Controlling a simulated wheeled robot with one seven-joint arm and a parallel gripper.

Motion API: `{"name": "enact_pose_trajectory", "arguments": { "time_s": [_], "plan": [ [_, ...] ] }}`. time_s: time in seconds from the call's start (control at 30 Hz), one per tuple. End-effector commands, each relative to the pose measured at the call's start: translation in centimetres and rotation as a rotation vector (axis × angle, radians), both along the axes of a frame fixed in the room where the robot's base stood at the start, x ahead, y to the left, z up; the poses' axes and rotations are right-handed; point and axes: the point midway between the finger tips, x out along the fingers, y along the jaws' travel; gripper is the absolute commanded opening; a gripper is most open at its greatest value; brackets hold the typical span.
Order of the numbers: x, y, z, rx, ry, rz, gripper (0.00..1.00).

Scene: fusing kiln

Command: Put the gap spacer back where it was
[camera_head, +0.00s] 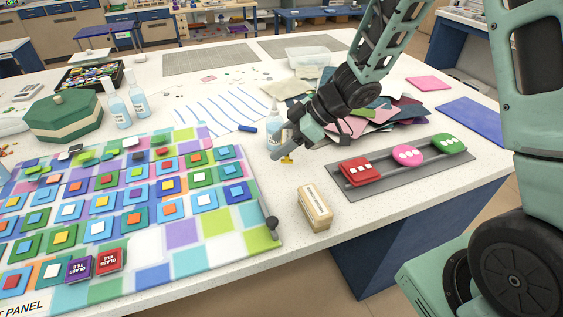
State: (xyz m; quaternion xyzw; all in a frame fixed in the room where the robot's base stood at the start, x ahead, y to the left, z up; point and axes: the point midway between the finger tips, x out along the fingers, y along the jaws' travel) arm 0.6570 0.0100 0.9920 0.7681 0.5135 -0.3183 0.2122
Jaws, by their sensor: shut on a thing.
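My gripper (282,150) is above the white table, to the left of the pile of coloured sheets. It is shut on a small yellow piece (287,160), which I take to be the gap spacer; little of it shows between and below the fingertips. The piece looks to be held above the table, but the exact height is hard to tell. A large panel (182,262) of coloured glass squares, with smaller tiles stacked on many of them, lies to the left. Some of its squares are bare.
A cream labelled block (315,207) stands at the panel's right. A grey tray (392,182) with red, pink and green pieces lies further right. A clear bottle (273,118) stands close behind my gripper. A dark knob (271,224) sits at the panel's right edge.

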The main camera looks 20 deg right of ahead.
Motion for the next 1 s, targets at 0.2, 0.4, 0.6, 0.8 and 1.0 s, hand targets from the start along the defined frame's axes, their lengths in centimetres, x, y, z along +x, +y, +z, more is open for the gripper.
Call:
{"name": "enact_pose_trajectory", "arguments": {
  "time_s": [0.2,0.4,0.6,0.8,1.0],
  "plan": [
    [0.0,0.0,-2.6,0.001,0.001,-0.001,0.28],
    [0.0,0.0,-5.3,0.0,0.002,-0.001,0.28],
    [0.1,0.0,-5.9,0.0,-0.002,-0.001,0.28],
    [0.0,0.0,-6.0,-0.001,-0.001,-0.001,0.28],
    [0.0,0.0,-6.2,-0.001,-0.001,-0.001,0.76]
  ]
}}
